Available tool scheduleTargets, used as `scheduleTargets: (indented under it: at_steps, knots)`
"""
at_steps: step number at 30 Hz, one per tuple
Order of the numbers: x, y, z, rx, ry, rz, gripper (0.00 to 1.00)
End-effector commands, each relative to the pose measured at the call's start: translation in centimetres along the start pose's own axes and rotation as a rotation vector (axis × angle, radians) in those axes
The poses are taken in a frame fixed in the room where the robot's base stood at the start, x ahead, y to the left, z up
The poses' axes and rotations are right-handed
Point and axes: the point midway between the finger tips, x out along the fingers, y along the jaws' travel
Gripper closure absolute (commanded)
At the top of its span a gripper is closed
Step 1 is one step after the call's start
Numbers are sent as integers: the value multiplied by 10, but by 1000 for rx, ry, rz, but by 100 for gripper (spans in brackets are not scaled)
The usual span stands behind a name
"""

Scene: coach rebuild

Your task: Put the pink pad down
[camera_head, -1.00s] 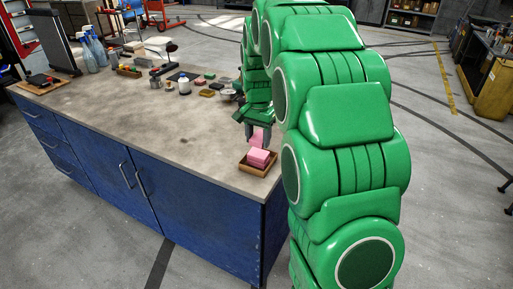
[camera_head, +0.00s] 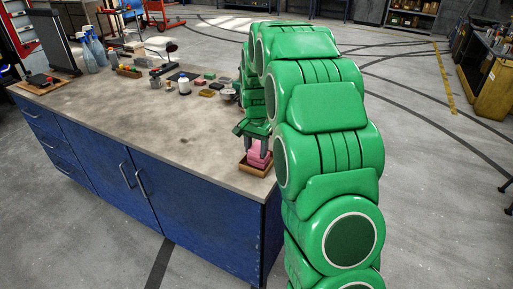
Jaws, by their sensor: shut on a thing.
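The pink pad (camera_head: 255,148) is between the fingers of my gripper (camera_head: 256,145), which is shut on it. My gripper points down over a small brown open tray (camera_head: 244,169) at the right front corner of the bench. Another pink piece (camera_head: 258,161) shows in the tray, directly below the held pad. The two pinks overlap in the picture, so I cannot tell whether the held pad touches the lower one. My green arm rises beside the bench and hides part of its far right side.
The blue bench (camera_head: 112,173) has a wide bare grey top. Spray bottles (camera_head: 95,48) stand at the back left. The tray is close to the bench's right edge.

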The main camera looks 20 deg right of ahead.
Motion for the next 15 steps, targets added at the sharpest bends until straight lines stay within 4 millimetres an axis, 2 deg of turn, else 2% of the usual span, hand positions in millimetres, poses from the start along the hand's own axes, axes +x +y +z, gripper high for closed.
scheduleTargets:
  at_steps: [7,8,12,15]
  knots:
    - [2,0,0,0,-1,0,81]
    - [2,0,0,0,-1,0,45]
    - [2,0,0,0,0,0,24]
    - [2,0,0,0,0,-1,23]
